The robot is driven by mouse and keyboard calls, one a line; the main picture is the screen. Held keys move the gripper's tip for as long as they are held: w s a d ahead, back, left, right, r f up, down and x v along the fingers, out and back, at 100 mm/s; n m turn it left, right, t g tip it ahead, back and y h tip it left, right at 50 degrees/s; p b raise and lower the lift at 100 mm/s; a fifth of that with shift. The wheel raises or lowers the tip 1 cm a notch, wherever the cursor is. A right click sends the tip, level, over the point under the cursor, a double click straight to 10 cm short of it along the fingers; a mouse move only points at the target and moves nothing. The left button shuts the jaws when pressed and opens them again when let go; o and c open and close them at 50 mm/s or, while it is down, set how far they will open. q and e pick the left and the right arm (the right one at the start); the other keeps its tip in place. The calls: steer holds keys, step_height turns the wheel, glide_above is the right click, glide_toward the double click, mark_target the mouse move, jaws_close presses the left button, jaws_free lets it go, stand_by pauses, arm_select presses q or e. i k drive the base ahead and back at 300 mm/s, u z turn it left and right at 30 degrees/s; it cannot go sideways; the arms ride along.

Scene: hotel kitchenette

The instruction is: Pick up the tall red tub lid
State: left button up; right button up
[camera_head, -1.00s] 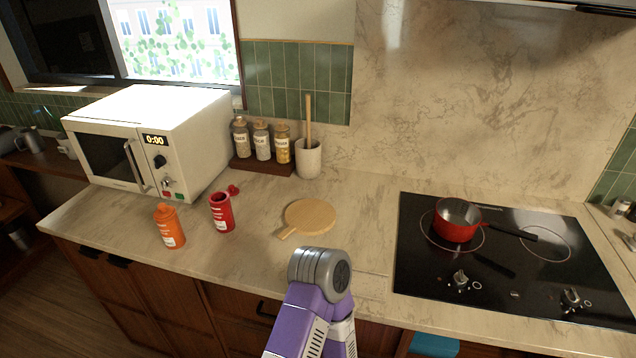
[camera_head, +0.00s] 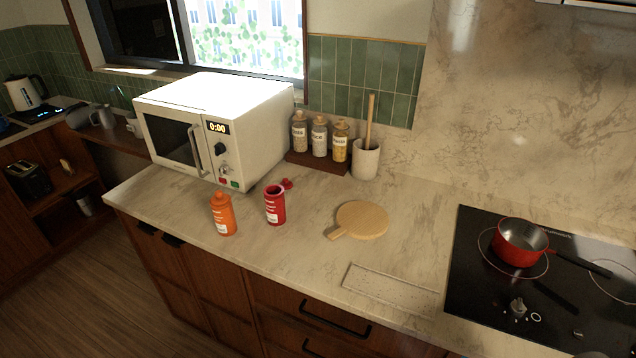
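The tall red tub (camera_head: 274,207) stands upright and open on the marble counter, right of an orange tub. Its small red lid (camera_head: 287,184) lies on the counter just behind it and to its right, close to the rim in the picture; I cannot tell if they touch. The orange tub (camera_head: 223,216) stands upright with its orange lid on top. Neither of my grippers shows in the head view.
A white microwave (camera_head: 212,128) stands behind the tubs. A round wooden board (camera_head: 362,219) lies to their right. Labelled jars (camera_head: 319,137) and a utensil crock (camera_head: 365,160) stand at the back. A red pan (camera_head: 519,243) sits on the black hob (camera_head: 482,292).

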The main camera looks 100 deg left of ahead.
mark_target(285, 183)
steer(key=k, duration=1.85)
steer(key=u, duration=0.9)
